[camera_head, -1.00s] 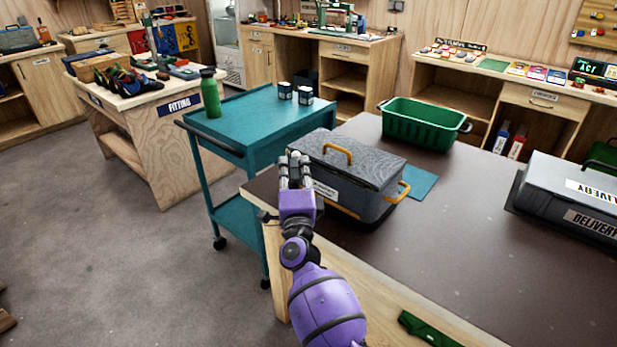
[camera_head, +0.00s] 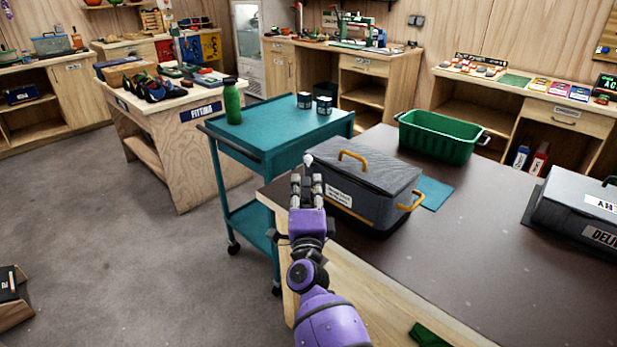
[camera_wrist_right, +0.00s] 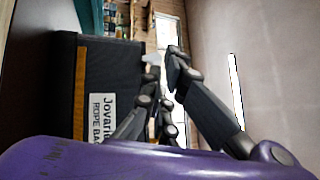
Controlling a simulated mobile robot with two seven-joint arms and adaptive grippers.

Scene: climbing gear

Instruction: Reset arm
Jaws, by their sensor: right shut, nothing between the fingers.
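My right gripper (camera_head: 306,178) is shut and empty, at the near left corner of the brown-topped table (camera_head: 480,255). Its fingers also show in the right wrist view (camera_wrist_right: 165,80), with nothing between them. Beside it stands a dark grey rope bag (camera_head: 375,200) with orange handles and a white label. The bag fills the left of the right wrist view (camera_wrist_right: 108,85), and the fingers appear just beside it; I cannot tell whether they touch. My left gripper is not in view.
A teal cart (camera_head: 275,130) with a green bottle (camera_head: 232,103) and two dark cans stands left of the table. A green basket (camera_head: 440,135) and a grey delivery box (camera_head: 582,212) sit on the table. Open floor (camera_head: 130,260) lies at the left.

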